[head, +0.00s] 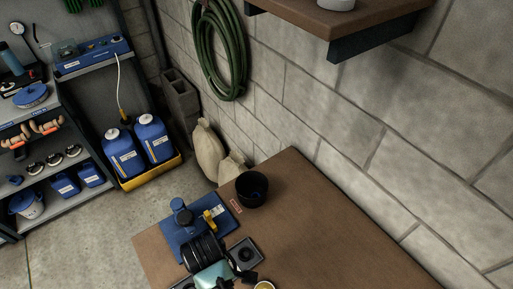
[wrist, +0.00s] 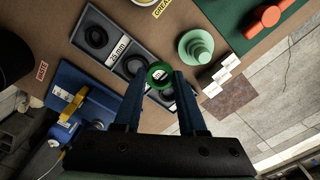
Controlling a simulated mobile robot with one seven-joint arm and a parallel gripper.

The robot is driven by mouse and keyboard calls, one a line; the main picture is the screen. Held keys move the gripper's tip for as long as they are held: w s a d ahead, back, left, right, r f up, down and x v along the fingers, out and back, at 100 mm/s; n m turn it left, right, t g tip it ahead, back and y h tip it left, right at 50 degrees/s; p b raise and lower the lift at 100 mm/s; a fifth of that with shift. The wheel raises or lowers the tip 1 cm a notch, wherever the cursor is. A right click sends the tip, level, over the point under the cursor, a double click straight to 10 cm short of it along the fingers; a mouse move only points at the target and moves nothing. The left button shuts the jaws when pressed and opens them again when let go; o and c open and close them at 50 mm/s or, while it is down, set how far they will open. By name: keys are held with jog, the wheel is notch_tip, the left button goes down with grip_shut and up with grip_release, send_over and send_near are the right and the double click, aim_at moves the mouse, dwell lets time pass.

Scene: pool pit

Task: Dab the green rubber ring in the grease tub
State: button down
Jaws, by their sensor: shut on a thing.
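In the wrist view my gripper (wrist: 160,80) has its two blue fingers on either side of the green rubber ring (wrist: 159,67) and is shut on it. The ring is at the fingertips, its open middle visible, with the grey ring tray behind it in the picture. The grease tub (wrist: 144,2) shows only in part at the top edge, beside a yellow GREASE label (wrist: 162,7). In the head view a small tub with a pale yellow inside (head: 265,286) is cut by the bottom edge. The ring cannot be made out there.
The grey tray (wrist: 76,33) holds black rings and a 25 mm label. A green stepped cone (wrist: 195,47) stands to the right by white tags (wrist: 222,76). A blue board (wrist: 68,84) with a valve lies left. A black bin (head: 252,188) stands behind; the brown bench (head: 330,225) is clear to the right.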

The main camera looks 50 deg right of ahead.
aim_at(266, 288)
jog(key=s+d+n+p, duration=0.1)
jog(key=s+d, duration=0.1)
jog(key=s+d+n+p, duration=0.2)
jog(key=s+d, duration=0.1)
jog(key=s+d+n+p, duration=0.2)
jog(key=s, duration=0.1)
jog(key=shift+s+d+f, duration=0.2)
jog(key=shift+s, duration=0.05)
jog(key=shift+f, duration=0.15)
notch_tip(266, 288, down, 6)
jog(key=b, duration=0.5)
jog(key=shift+b, duration=0.35)
jog(key=shift+s+f, duration=0.1)
jog(key=shift+f, duration=0.15)
dwell(1.2)
notch_tip(266, 288, up, 7)
jog(key=p, duration=0.7)
